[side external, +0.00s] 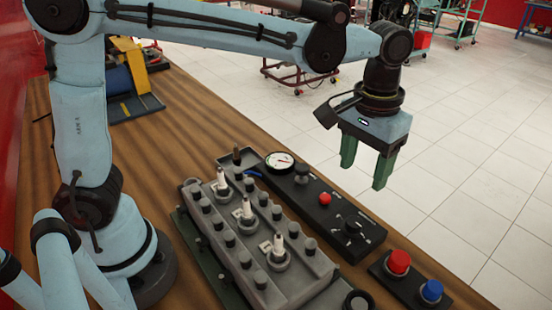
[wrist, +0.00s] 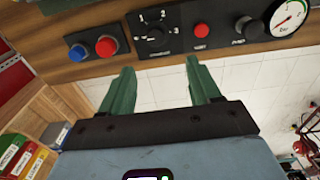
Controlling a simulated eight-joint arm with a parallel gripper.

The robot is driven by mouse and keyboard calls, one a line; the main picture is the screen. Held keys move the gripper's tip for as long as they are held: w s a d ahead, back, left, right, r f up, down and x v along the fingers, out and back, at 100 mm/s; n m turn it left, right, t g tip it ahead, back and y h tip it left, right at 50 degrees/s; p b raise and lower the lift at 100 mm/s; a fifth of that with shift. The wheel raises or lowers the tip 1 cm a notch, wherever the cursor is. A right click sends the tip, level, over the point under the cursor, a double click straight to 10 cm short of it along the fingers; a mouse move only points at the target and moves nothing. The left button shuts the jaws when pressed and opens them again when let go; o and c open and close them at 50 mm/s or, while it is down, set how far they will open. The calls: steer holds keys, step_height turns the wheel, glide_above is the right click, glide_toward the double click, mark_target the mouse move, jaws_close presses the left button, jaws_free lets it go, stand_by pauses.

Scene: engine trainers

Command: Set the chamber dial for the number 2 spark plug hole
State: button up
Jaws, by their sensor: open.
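The chamber dial (side external: 351,229) looks to be the black rotary knob with white marks around it, near the front end of the black panel. It also shows in the wrist view (wrist: 155,34), ahead of my fingertips; its setting is too small to read. The grey engine head (side external: 305,265) lies beside the panel, with several white spark plugs (side external: 246,208) standing upright in it. Hole numbers are not legible. My gripper (side external: 367,172) is open and empty, with green fingers, above and beyond the panel's outer side. It shows in the wrist view (wrist: 160,70) too, touching nothing.
The panel also carries a red button (side external: 325,198), another black knob (side external: 301,174) and a pressure gauge (side external: 280,161). A separate box has a red button (side external: 398,262) and a blue button (side external: 431,291). The wooden bench (side external: 190,115) ends just past the panel; tiled floor lies beyond.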

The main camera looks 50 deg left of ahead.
mark_target(355, 222)
steer(key=f, duration=0.8)
steer(key=d+f, duration=0.1)
steer(key=f, duration=0.3)
steer(key=shift+w+f, duration=0.1)
steer(key=shift+f, duration=0.1)
steer(key=c, duration=1)
steer(key=shift+c, duration=0.2)
